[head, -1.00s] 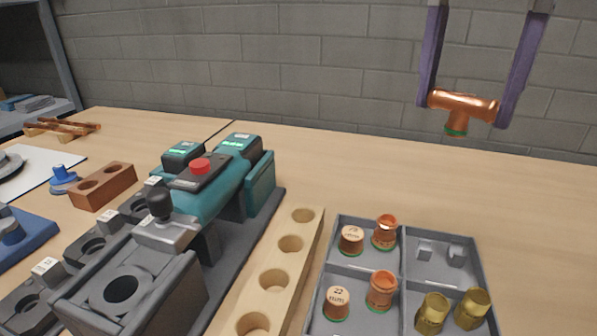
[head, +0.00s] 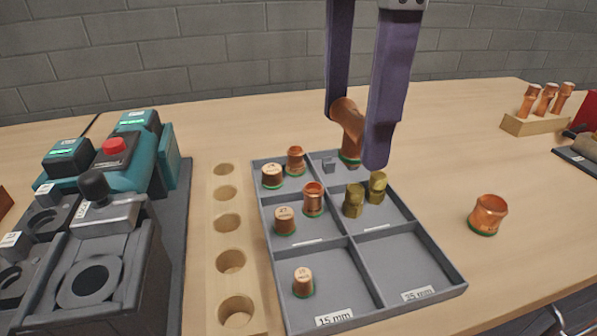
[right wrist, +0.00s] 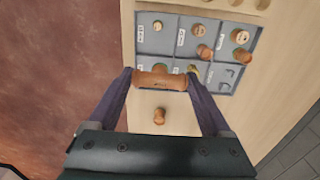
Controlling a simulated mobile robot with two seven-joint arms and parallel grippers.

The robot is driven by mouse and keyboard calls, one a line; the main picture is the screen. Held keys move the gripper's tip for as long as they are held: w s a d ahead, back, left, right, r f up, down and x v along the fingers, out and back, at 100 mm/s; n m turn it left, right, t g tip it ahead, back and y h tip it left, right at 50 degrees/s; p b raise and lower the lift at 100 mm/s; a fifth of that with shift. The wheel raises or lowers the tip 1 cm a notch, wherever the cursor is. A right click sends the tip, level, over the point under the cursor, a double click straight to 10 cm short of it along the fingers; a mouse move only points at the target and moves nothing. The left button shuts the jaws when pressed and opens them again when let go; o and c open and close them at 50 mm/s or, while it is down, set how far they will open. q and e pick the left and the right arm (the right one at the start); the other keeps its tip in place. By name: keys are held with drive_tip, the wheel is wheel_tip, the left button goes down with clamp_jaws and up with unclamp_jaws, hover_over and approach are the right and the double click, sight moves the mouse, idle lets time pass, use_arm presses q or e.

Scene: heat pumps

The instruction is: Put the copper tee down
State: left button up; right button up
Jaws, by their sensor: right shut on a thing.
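The copper tee (head: 347,119) is between the fingers of my right gripper (head: 356,138), which is shut on it. In the head view its branch with a green-ringed end points down, in line with the back right compartment of the grey divided tray (head: 448,267). I cannot tell exactly how high it is above the tray. In the right wrist view the tee (right wrist: 160,80) spans the two purple fingertips, with the tray (right wrist: 192,61) beyond. The right finger hides part of the tee in the head view. My left gripper is not in view.
The tray holds copper caps (head: 303,281), copper couplings (head: 313,198) and two brass fittings (head: 354,199); its front right compartment is empty. A loose copper fitting (head: 487,215) stands on the table to the right. A wooden block with holes (head: 221,224) and a teal machine (head: 136,150) are left.

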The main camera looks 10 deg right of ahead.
wheel_tip(320, 180, down, 16)
drive_tip(key=shift+f+b, duration=0.15)
drive_tip(key=shift+b, duration=1.1)
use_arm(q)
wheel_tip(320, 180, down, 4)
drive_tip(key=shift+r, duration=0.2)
use_arm(e)
drive_tip(key=o, duration=1.3)
drive_tip(key=shift+f, duration=0.1)
